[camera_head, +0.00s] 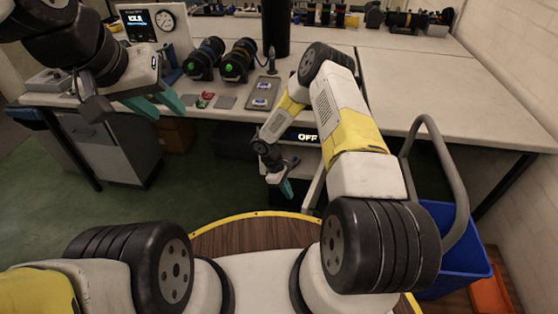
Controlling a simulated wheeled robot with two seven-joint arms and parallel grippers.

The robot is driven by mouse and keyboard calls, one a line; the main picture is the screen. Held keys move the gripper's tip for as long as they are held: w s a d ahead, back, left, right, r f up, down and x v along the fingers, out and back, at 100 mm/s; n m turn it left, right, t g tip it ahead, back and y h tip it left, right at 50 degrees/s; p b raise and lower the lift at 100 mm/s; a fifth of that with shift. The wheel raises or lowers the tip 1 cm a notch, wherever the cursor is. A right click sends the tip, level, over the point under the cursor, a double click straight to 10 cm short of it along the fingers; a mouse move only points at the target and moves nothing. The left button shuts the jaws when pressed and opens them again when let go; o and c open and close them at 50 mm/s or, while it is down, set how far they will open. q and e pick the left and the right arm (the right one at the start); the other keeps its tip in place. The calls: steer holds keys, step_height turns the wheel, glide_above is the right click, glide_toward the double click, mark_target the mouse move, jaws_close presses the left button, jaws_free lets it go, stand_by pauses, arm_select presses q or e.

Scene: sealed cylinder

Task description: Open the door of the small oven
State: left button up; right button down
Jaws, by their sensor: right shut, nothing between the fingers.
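The small oven shows under the table behind my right arm, with a dark panel and a lit "OFF" display (306,137). Its front is mostly hidden by my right arm and gripper. A pale slanted edge (313,190) juts out below the panel; it may be the door's edge, but I cannot tell how far the door is open. My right gripper (287,188) points down just left of this edge, shut and empty; contact cannot be made out. My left gripper (158,103) is open and empty near the table's front edge at left, away from the oven.
The table (430,95) holds black cylinders with green ends (237,62), a grey tray (263,92) and a gauge stand (150,25). A blue bin (455,245) stands at right, with a grey curved handle near my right arm.

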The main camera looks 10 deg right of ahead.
steer(key=shift+s+d+f, duration=0.15)
steer(key=shift+s+d, duration=0.2)
steer(key=shift+d, duration=0.25)
steer(key=shift+s+d+f, duration=0.1)
steer(key=shift+s+d, duration=0.3)
steer(key=shift+d, duration=0.25)
steer(key=shift+s+d+f, duration=0.15)
steer(key=shift+s+d, duration=0.2)
steer(key=shift+d, duration=0.25)
steer(key=s+d+n+t, duration=0.1)
steer(key=s+d+n, duration=0.1)
steer(key=s+d, duration=0.3)
steer(key=d, duration=0.4)
steer(key=shift+n, duration=0.3)
